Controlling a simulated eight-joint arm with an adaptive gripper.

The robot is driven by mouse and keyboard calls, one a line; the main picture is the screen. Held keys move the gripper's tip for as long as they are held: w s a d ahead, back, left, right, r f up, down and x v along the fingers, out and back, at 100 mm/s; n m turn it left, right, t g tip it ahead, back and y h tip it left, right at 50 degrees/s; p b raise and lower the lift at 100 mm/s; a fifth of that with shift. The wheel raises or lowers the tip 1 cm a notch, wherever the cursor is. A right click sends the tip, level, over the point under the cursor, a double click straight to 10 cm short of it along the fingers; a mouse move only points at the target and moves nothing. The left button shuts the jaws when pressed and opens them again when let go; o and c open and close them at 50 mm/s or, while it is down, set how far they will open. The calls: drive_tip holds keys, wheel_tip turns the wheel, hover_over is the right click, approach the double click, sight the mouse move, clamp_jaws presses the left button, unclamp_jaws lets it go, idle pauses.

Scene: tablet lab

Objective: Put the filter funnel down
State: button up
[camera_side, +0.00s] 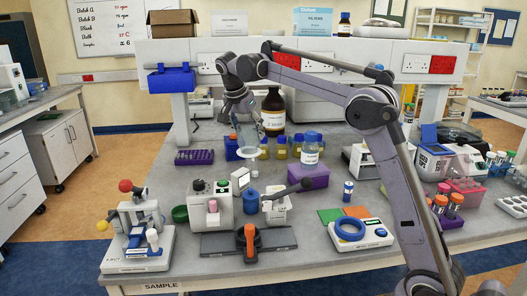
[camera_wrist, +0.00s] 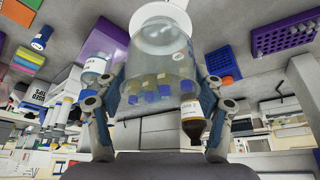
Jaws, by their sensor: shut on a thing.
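The filter funnel (camera_side: 247,137) is a clear, wide vessel with a pale round end, held above the bench in the side view. In the wrist view the funnel (camera_wrist: 158,55) fills the upper middle, its white round end at the top edge. My gripper (camera_side: 243,112) is shut on it, with one finger on each side of its wall in the wrist view (camera_wrist: 163,86). The funnel appears clear of the bench, but its exact height is hard to tell. Small bottles show through its clear wall.
A purple rack (camera_side: 194,157) lies left of the funnel. A large amber bottle (camera_side: 273,112) and several small yellow bottles stand behind and right. A blue-capped bottle (camera_side: 310,149) is on a purple block (camera_side: 308,178). White instruments (camera_side: 210,205) stand in front.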

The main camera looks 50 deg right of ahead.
drive_tip(key=s+d+m+g, duration=0.1)
drive_tip(key=s+d, duration=0.2)
drive_tip(key=s, duration=0.3)
drive_tip(key=s+d+r+m, duration=0.1)
drive_tip(key=s+d+m, duration=0.15)
drive_tip(key=s, duration=0.45)
drive_tip(key=s+d+g, duration=0.1)
drive_tip(key=s+d, duration=0.2)
drive_tip(key=s, duration=0.3)
drive_tip(key=s+f+m, duration=0.2)
drive_tip(key=s, duration=0.6)
drive_tip(key=s+f+m, duration=0.2)
drive_tip(key=s, duration=0.7)
drive_tip(key=shift+n+g, duration=0.25)
drive_tip(key=shift+g, duration=0.25)
drive_tip(key=shift+w+a+f, duration=0.75)
drive_tip(key=shift+w+f, duration=1)
drive_tip(key=shift+f, duration=0.05)
drive_tip(key=shift+w+a+f, duration=0.7)
drive_tip(key=shift+w+f, duration=1.05)
drive_tip(key=shift+w, duration=0.05)
drive_tip(key=shift+w+a+f, duration=0.75)
drive_tip(key=shift+w+f, duration=1)
drive_tip(key=shift+f, duration=0.05)
drive_tip(key=shift+f, duration=0.1)
drive_tip(key=o, duration=1.2)
